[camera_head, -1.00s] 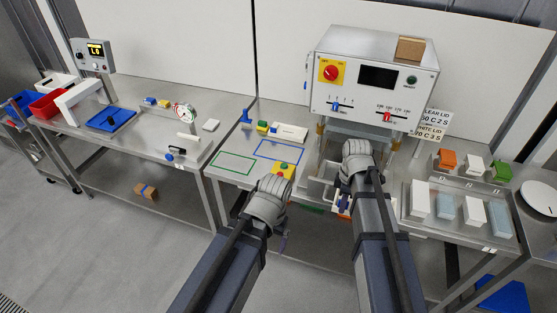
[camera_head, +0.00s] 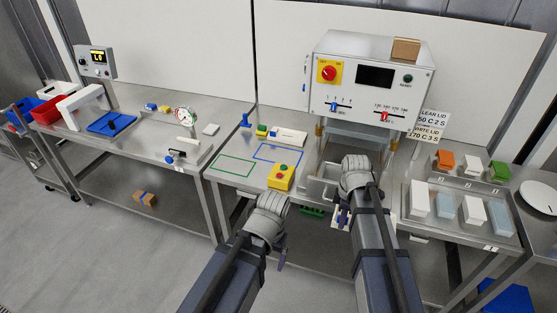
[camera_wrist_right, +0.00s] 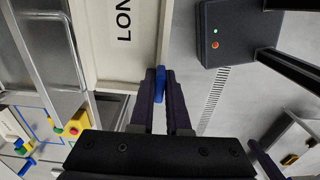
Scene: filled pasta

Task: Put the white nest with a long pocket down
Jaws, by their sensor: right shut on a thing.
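The white nest (camera_wrist_right: 125,50), with lettering starting "LON" on its face, shows in the right wrist view. My right gripper (camera_wrist_right: 160,98) is shut on the nest's blue tab (camera_wrist_right: 160,84). In the head view, my right gripper (camera_head: 343,212) is in front of the press, at the bench's front edge. Only a small white part of the nest (camera_head: 339,222) shows there; my arm hides most of it, and its pocket cannot be made out. My left gripper (camera_head: 282,250) is low in front of the bench, with its jaw opening unclear.
The press (camera_head: 375,78) stands behind my right gripper. A yellow button box (camera_head: 281,177) is between my arms, near green (camera_head: 232,167) and blue (camera_head: 278,153) outlines on the bench. A tray (camera_head: 407,213) of white and pale blue blocks stands at right.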

